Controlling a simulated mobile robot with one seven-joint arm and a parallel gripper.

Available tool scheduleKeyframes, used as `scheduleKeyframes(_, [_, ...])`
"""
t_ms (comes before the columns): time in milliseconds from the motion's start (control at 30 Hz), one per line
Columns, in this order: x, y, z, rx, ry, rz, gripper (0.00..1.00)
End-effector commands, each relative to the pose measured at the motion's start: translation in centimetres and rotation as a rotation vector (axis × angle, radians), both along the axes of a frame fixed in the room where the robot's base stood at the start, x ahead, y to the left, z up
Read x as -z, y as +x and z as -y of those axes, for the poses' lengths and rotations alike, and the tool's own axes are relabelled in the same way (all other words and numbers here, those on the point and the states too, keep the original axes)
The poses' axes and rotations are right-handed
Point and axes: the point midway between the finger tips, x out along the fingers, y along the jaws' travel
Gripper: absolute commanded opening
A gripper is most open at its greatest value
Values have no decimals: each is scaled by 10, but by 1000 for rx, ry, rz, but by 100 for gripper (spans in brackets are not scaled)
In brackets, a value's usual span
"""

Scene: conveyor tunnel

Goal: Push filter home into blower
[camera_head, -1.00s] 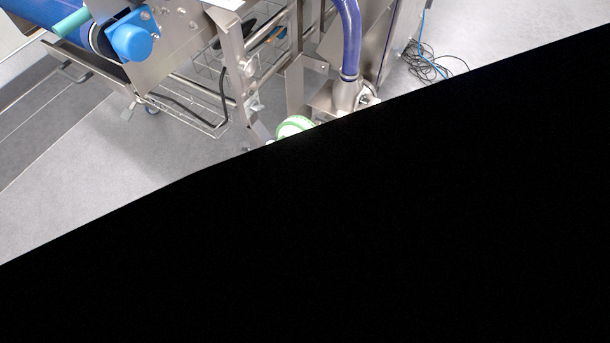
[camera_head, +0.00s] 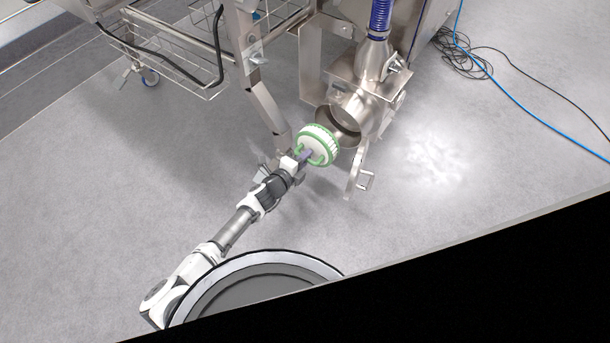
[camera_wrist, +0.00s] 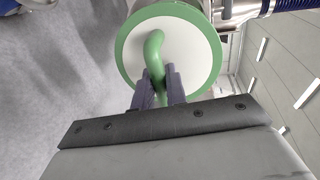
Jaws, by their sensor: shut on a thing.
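The filter (camera_head: 318,146) is a round white cartridge with green rims and a green handle. In the head view it is at the mouth of the steel blower (camera_head: 361,108), lined up roughly with the round opening; how far it is inside I cannot tell. My gripper (camera_head: 302,157) is shut on the green handle. In the wrist view, both fingers of my gripper (camera_wrist: 160,88) pinch the curved handle in front of the filter's white face (camera_wrist: 190,55).
A steel frame leg (camera_head: 268,105) stands close on the left. A wire basket (camera_head: 185,60) is farther left. Cables (camera_head: 465,50) lie on the floor at the right.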

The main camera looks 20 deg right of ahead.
Motion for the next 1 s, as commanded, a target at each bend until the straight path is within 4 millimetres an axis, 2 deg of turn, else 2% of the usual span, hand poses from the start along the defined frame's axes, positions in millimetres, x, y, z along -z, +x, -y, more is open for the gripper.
scheduleKeyframes(33, [17,1,0,-1,-6,5,0])
scheduleKeyframes(200, [29,0,0,0,-15,13,0])
scheduleKeyframes(367, [31,3,5,2,-17,14,0])
scheduleKeyframes(800, [32,36,47,4,-14,14,0])
scheduleKeyframes(1000, [31,45,57,1,-15,12,0])
